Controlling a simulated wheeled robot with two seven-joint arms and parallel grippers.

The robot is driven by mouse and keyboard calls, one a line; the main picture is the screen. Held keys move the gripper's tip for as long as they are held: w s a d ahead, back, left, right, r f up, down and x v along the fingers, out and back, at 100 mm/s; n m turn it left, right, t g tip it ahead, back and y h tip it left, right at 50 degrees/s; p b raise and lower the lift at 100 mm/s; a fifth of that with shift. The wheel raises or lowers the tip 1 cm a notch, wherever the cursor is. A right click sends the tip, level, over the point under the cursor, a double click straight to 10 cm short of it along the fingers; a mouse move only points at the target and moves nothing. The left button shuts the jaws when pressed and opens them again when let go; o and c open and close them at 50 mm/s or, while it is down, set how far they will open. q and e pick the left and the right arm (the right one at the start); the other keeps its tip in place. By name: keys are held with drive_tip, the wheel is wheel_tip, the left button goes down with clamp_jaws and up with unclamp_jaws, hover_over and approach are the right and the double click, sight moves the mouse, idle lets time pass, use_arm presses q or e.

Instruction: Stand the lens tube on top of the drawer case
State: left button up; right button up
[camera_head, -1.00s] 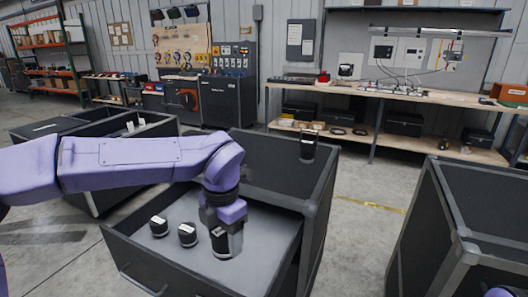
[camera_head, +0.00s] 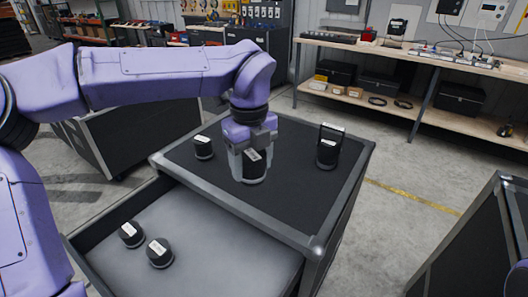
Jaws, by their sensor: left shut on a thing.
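The drawer case (camera_head: 300,215) is a dark box with grey edges, and its drawer (camera_head: 215,250) is pulled out toward me. My left gripper (camera_head: 251,160) points down over the case top, shut on a short black cylinder with a white label, which I take as the lens tube (camera_head: 254,170). The tube is upright; I cannot tell whether its base touches the top. The fingers hide part of its sides. My right gripper is not in view; only a bit of my purple arm shows at the lower right.
On the case top stand a labelled black cylinder (camera_head: 203,147) to the left and a black piece with a loop handle (camera_head: 328,148) to the right. Two black pieces, one left (camera_head: 131,234) and one right (camera_head: 159,253), sit in the drawer. Another dark case (camera_head: 475,245) stands at right.

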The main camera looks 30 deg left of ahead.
use_arm(q)
drive_tip(key=w+a+f+p, duration=0.1)
drive_tip(key=w+f, duration=0.2)
drive_tip(key=w+a+f+p, duration=0.2)
drive_tip(key=w+f, duration=0.1)
drive_tip(key=w, duration=0.1)
drive_tip(key=w+a+f+p, duration=0.1)
drive_tip(key=w+a+f, duration=0.1)
drive_tip(key=w, duration=0.1)
drive_tip(key=shift+w+f+p, duration=0.4)
wheel_tip(320, 180, down, 3)
drive_tip(key=shift+r+p, duration=0.15)
drive_tip(key=shift+p, duration=0.15)
drive_tip(key=shift+w+f, duration=0.15)
drive_tip(key=shift+f, duration=0.25)
drive_tip(key=shift+f+b, duration=0.2)
drive_tip(key=shift+b, duration=0.1)
drive_tip(key=o, duration=1.3)
drive_tip(key=shift+c, duration=0.2)
